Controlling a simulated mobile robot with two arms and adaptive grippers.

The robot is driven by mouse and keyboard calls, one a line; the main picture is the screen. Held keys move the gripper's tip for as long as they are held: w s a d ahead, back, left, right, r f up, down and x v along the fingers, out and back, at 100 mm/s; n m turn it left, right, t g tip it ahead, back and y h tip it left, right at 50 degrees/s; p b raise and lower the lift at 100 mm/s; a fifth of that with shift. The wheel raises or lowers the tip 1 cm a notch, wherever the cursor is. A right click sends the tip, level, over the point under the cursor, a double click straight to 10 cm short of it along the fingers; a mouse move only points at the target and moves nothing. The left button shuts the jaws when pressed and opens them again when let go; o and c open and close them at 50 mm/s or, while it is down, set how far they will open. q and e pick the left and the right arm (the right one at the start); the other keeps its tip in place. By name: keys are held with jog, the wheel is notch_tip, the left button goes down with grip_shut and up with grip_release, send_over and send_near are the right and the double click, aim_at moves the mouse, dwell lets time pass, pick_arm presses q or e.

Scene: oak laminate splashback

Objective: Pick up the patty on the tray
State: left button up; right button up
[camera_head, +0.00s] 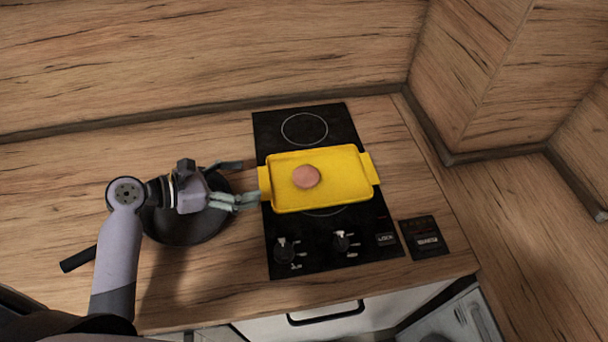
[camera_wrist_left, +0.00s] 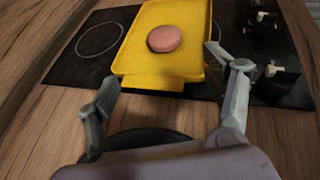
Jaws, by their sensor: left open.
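The patty (camera_head: 306,176) is a round pinkish-brown disc lying flat on the yellow tray (camera_head: 345,192), left of the tray's middle. The tray rests across the black cooktop. My left gripper (camera_head: 254,198) is at the left end of the tray, near its handle, apart from the patty. In the left wrist view the patty (camera_wrist_left: 164,38) is ahead, beyond the open fingers (camera_wrist_left: 160,75), with nothing between them but the tray's near edge (camera_wrist_left: 155,82). My right gripper is not in view.
A dark pan (camera_head: 185,225) with a handle (camera_head: 78,259) sits on the wooden counter below my left gripper. The cooktop (camera_head: 290,258) has two knobs at the front. A small black plate with a label (camera_head: 423,238) lies to the right. Wooden walls stand behind and right.

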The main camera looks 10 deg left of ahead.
pick_arm(q)
jog(key=p, duration=0.1)
send_near(303, 176)
jog(key=x, duration=0.4)
jog(key=shift+w+a+r, duration=0.1)
jog(key=shift+w+r, duration=0.05)
jog(key=shift+w, duration=0.15)
jog(key=shift+w+d, duration=0.15)
jog(key=shift+d, duration=0.1)
jog(key=p+x, duration=0.1)
jog(key=x, duration=0.3)
jog(key=shift+d+f, duration=0.3)
jog(key=shift+a+f, duration=0.1)
jog(key=c, duration=1.3)
jog(key=shift+o, duration=0.2)
